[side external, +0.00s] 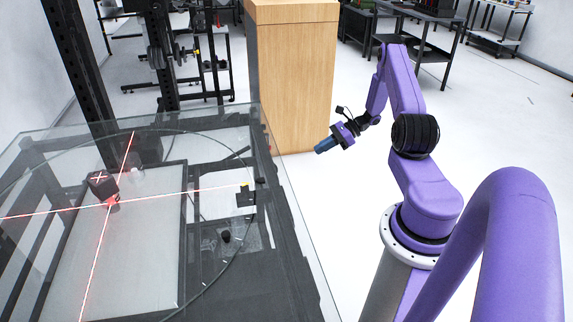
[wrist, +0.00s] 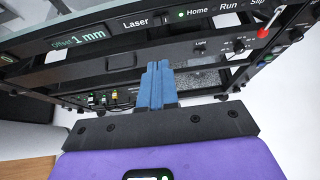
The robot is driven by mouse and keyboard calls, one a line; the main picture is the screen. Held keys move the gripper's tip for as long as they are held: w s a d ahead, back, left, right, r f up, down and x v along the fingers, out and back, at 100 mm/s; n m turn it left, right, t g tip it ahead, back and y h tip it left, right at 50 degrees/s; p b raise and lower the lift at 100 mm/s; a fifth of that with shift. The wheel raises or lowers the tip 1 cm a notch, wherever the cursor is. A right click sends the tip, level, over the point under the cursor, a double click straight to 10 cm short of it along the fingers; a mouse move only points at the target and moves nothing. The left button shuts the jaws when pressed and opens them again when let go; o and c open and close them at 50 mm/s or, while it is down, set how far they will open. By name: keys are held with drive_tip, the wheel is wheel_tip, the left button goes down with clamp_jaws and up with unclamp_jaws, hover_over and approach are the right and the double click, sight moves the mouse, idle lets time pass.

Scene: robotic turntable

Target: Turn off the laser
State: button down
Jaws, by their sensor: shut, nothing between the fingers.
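In the side view, the laser (side external: 110,200) shows as bright red beams crossing on the glass-topped turntable. In the wrist view, a black control panel (wrist: 85,32) carries a white "Laser" label with a dark switch (wrist: 165,19) just right of it. The switch's position is too small to tell. My gripper (side external: 320,149) is off the table's right side, in front of the wooden cabinet. In the wrist view its blue fingers (wrist: 157,66) are shut and empty, pointing toward the panel front below the Laser label, apart from the switch.
The panel also shows a lit "Home" light (wrist: 180,14), a "1 mm" offset display (wrist: 85,42) and a red-tipped part (wrist: 270,22) at right. The wooden cabinet (side external: 292,80) stands behind my gripper. Open floor lies between the table and my arm.

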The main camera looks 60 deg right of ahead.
drive_tip(key=r+x, duration=0.2)
drive_tip(key=x, duration=1.1)
drive_tip(key=shift+w+a+f, duration=0.2)
drive_tip(key=shift+w+a, duration=0.35)
